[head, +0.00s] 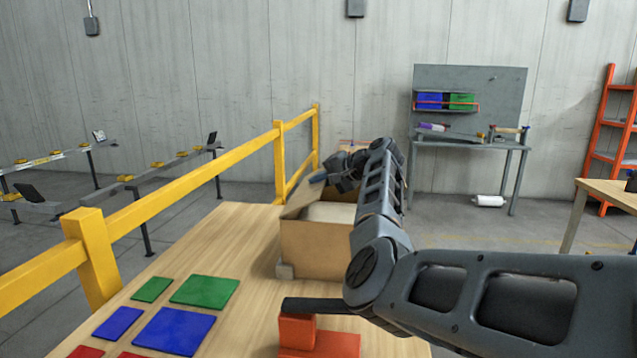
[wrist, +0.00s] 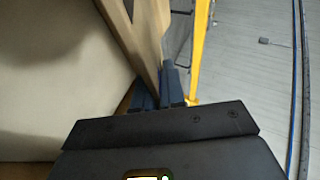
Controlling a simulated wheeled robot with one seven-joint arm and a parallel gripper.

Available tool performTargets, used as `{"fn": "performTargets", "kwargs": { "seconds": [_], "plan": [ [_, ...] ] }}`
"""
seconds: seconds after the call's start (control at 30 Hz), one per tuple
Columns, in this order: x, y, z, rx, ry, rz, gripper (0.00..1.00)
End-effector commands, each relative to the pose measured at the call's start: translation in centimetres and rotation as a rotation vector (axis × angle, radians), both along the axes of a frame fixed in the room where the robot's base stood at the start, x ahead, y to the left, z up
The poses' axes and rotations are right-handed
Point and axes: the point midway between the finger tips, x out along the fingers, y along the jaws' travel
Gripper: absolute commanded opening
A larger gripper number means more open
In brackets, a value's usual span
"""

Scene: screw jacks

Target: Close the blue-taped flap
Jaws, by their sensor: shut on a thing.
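An open cardboard box (head: 315,245) stands on the wooden table, partly hidden by my arm. A flap (head: 299,198) stands raised and tilted at its left side. My gripper (head: 320,179) is at the upper edge of this flap. In the wrist view the flap (wrist: 148,38) runs down between the dark fingertips (wrist: 158,88), one on each side, and my gripper is shut on it. The pale box interior (wrist: 50,70) fills the left of that view. I cannot make out any blue tape; the flap's gripped part is largely hidden.
Green, blue and red tiles (head: 175,331) lie on the table (head: 235,235) in front of the box. An orange block piece (head: 318,343) with a dark bar sits near my arm. A yellow railing (head: 175,190) runs along the table's left side.

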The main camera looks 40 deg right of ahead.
Motion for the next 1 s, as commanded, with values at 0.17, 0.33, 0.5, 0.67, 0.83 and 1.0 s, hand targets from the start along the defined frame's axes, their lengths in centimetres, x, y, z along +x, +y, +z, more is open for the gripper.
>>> {"fn": "performTargets", "kwargs": {
  "seconds": [0.17, 0.33, 0.5, 0.67, 0.83, 1.0],
  "plan": [
    [0.0, 0.0, -0.1, 0.000, 0.001, 0.001, 0.17],
    [0.0, 0.1, 0.0, 0.000, 0.001, 0.001, 0.31],
    [0.0, 0.1, 0.0, -0.001, 0.001, 0.001, 0.31],
    [-0.4, 0.0, 0.4, 0.000, 0.001, 0.000, 0.31],
    [-1.9, -0.4, 1.4, -0.002, 0.002, -0.002, 0.31],
    [-3.9, -0.7, 2.6, -0.002, 0.002, -0.002, 0.31]
  ]
}}
